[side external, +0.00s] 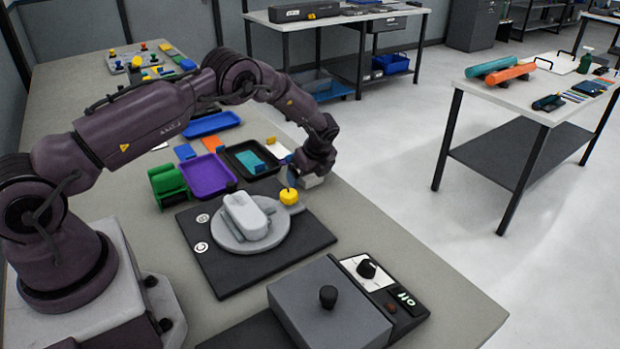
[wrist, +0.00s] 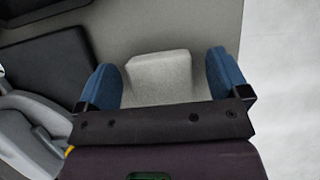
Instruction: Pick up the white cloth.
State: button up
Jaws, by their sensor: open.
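The white cloth (wrist: 160,72) looks like a pale, block-shaped bundle in the wrist view. It lies between the two blue fingers of my gripper (wrist: 163,78), with visible gaps on both sides. My gripper is open and reaches down around it. In the side external view the cloth (side external: 313,181) shows as a small pale patch below my gripper (side external: 303,177), near the table's right edge. My gripper hides part of it there, and its lower end is hidden behind the gripper body in the wrist view.
A yellow knob (side external: 289,196) stands close to my gripper, beside a round grey plate (side external: 272,245) bearing a pale grey object (side external: 246,212). A black tray (side external: 232,160) and purple tray (side external: 208,188) lie behind. A grey box (side external: 325,310) stands in front. The table edge is near.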

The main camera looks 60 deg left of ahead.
jog(key=c, duration=1.1)
jog(key=shift+o, duration=0.2)
jog(key=shift+r, duration=0.15)
jog(key=shift+r, duration=0.25)
notch_tip(320, 180, up, 2)
jog(key=shift+r, duration=0.15)
jog(key=s+d+r, duration=0.2)
jog(key=s+r, duration=0.3)
jog(key=s, duration=0.1)
jog(key=s+d+r, duration=0.2)
jog(key=s+r, duration=0.3)
jog(key=s, duration=0.2)
jog(key=shift+d, duration=0.4)
jog(key=shift+s, duration=0.1)
